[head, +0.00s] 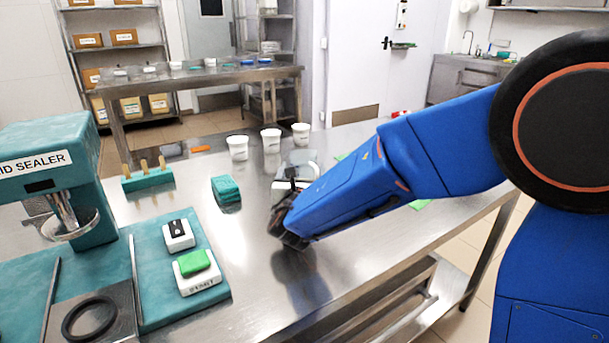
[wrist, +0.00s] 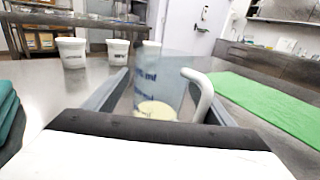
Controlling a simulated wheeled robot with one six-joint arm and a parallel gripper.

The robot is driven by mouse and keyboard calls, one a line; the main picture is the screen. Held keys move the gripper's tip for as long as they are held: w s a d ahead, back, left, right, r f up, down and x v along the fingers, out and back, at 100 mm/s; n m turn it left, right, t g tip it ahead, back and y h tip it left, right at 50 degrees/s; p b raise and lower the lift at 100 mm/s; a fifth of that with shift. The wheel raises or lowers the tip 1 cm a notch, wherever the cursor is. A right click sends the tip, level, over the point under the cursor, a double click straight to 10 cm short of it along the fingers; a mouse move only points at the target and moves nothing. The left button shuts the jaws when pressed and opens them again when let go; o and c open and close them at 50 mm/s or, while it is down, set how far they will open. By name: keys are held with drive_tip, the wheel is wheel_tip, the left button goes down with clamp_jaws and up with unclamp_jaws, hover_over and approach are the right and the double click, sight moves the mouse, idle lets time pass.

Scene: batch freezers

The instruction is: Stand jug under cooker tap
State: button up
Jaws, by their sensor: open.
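A clear jug (wrist: 160,80) with blue measuring marks, a white handle on its right and something pale yellow at the bottom stands upright in the wrist view. In the head view the jug (head: 299,158) is partly hidden behind my gripper (head: 287,205), which is low over the steel table. In the wrist view my gripper (wrist: 162,92) is open, with a finger on either side of the jug. I cannot tell whether either finger touches it. I cannot make out a cooker tap in either view.
Several white tubs stand behind the jug, one being a labelled tub (head: 237,147). A teal lid sealer (head: 45,165) fills the left. A teal cloth stack (head: 226,189) lies left of the jug. A green mat (wrist: 265,100) lies to its right. The front table middle is clear.

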drive_tip(key=c, duration=1.2)
wheel_tip(320, 180, up, 10)
